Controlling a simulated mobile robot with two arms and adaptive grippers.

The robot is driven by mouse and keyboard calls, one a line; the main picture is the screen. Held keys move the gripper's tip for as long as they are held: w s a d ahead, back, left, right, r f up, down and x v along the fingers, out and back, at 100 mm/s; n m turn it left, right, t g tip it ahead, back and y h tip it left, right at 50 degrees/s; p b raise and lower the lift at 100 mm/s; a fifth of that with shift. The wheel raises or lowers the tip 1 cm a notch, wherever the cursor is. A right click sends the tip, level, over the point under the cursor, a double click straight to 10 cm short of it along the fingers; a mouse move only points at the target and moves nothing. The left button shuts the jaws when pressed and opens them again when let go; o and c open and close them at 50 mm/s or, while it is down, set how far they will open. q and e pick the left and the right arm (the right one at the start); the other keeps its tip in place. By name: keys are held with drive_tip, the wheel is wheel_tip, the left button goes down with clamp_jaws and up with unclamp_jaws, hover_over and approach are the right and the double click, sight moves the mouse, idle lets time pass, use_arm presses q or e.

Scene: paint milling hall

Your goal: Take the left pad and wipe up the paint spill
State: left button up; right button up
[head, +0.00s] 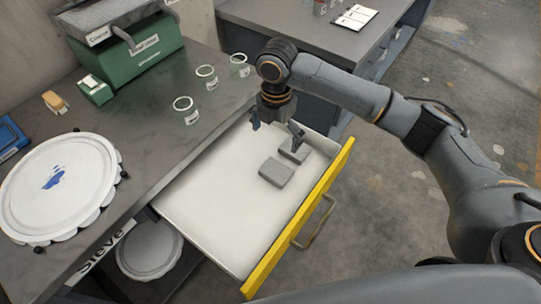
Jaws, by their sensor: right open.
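Two grey pads lie in the open white drawer. The left pad (276,172) is nearer the drawer's middle, and the right pad (294,152) is just beyond it, close to the drawer's far right corner. My right gripper (276,132) is open and empty over the far end of the drawer, with its fingers pointing down. One finger shows close to the right pad; I cannot tell its height above it. The blue paint spill (54,180) is a small patch on a round white surface (85,205) on the bench at left. My left gripper is out of view.
The drawer (220,210) has a yellow front (300,215) with a handle. Several glass jars (185,108) stand on the bench behind it. A green machine (130,55) stands farther back. A brush-like tan object (55,102) and a blue item (10,137) lie at left.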

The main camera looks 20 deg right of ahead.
hover_over(276, 170)
wheel_tip(276, 170, down, 8)
drive_tip(key=shift+a+r+p, duration=0.15)
drive_tip(key=shift+r+p, duration=0.1)
drive_tip(key=shift+p, duration=0.05)
drive_tip(key=shift+w+f, duration=0.15)
drive_tip(key=shift+f, duration=0.15)
drive_tip(key=shift+s+f+p, duration=0.2)
drive_tip(key=shift+f+p, duration=0.15)
drive_tip(key=shift+f, duration=0.45)
drive_tip(key=f, duration=0.3)
drive_tip(key=shift+d+f, duration=0.15)
drive_tip(key=shift+d, duration=0.05)
drive_tip(key=shift+f, duration=0.15)
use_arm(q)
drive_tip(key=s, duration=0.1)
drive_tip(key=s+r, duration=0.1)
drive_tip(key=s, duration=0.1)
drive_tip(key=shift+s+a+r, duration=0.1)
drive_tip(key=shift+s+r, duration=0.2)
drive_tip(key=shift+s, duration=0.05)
use_arm(e)
drive_tip(key=c, duration=0.8)
